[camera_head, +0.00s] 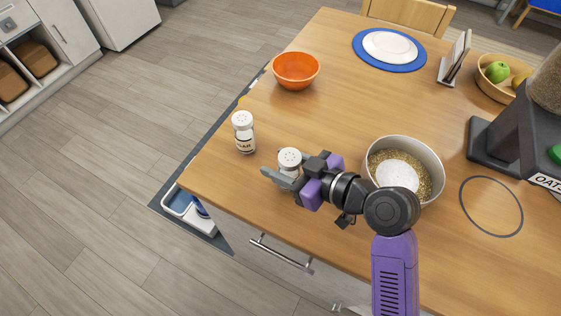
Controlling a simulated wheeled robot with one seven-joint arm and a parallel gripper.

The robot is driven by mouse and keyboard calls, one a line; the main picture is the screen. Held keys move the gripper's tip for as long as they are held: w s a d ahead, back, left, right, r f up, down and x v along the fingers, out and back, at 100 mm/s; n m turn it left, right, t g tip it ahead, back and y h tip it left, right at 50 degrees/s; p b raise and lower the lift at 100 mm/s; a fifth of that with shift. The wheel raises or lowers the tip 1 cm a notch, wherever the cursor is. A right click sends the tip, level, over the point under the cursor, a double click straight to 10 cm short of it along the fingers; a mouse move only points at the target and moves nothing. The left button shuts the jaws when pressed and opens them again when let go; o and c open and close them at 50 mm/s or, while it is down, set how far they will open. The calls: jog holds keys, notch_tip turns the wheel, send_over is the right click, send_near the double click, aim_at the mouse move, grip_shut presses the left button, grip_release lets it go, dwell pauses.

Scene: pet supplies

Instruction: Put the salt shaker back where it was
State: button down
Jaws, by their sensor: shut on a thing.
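A clear shaker with a white perforated cap (289,157) is between the fingers of my gripper (285,174), near the table's front left edge. My gripper is shut on it from the right, and the grey finger and purple parts hide much of its body and any label. The shaker looks upright. I cannot tell whether its base touches the wooden table (345,115). A second shaker (244,132) with a white cap and a partly readable label ending in "AR" stands upright to the left, apart from my gripper.
An orange bowl (296,70) stands behind the shakers. A pot of grain (437,165) is right of my gripper, with a dark ring (491,206) beside it. A dispenser marked "OATS" (500,140) stands at right. The table between the orange bowl and pot is clear.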

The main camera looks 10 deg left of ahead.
jog(key=shift+f, duration=0.15)
jog(key=shift+f, duration=0.15)
jog(key=c, duration=0.7)
grip_release()
jog(key=shift+c, duration=0.2)
jog(key=shift+r, duration=0.2)
jog(key=b+v, duration=0.1)
jog(key=v, duration=1.1)
